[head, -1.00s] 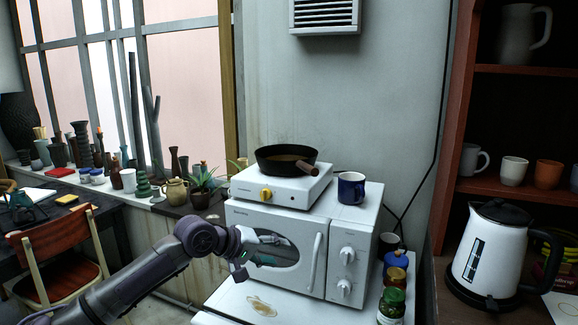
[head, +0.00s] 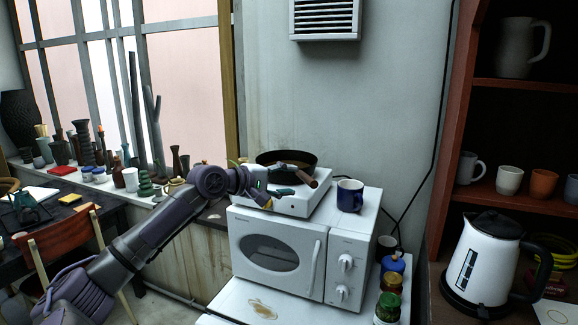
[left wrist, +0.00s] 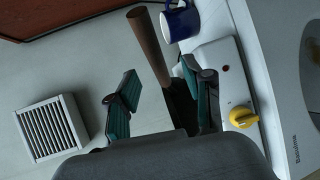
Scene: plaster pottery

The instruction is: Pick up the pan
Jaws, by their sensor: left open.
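The dark round pan (head: 272,157) sits on the white hot plate (head: 318,196) on top of the microwave. Its brown wooden handle (head: 309,181) points toward the front right. My left gripper (head: 296,179) is open at the pan's front edge, close to the handle. In the left wrist view the handle (left wrist: 149,45) shows beyond and between the open fingers of the left gripper (left wrist: 160,88). The pan's body is mostly hidden there behind the finger and the gripper's body. I cannot tell whether a finger touches the pan. My right gripper is in neither view.
A blue mug (head: 350,195) stands on the microwave (head: 278,252), right of the hot plate and near the handle. The hot plate has a yellow knob (left wrist: 243,117). Jars (head: 390,283) stand right of the microwave. A wall vent (head: 325,18) is above, and the wall behind is bare.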

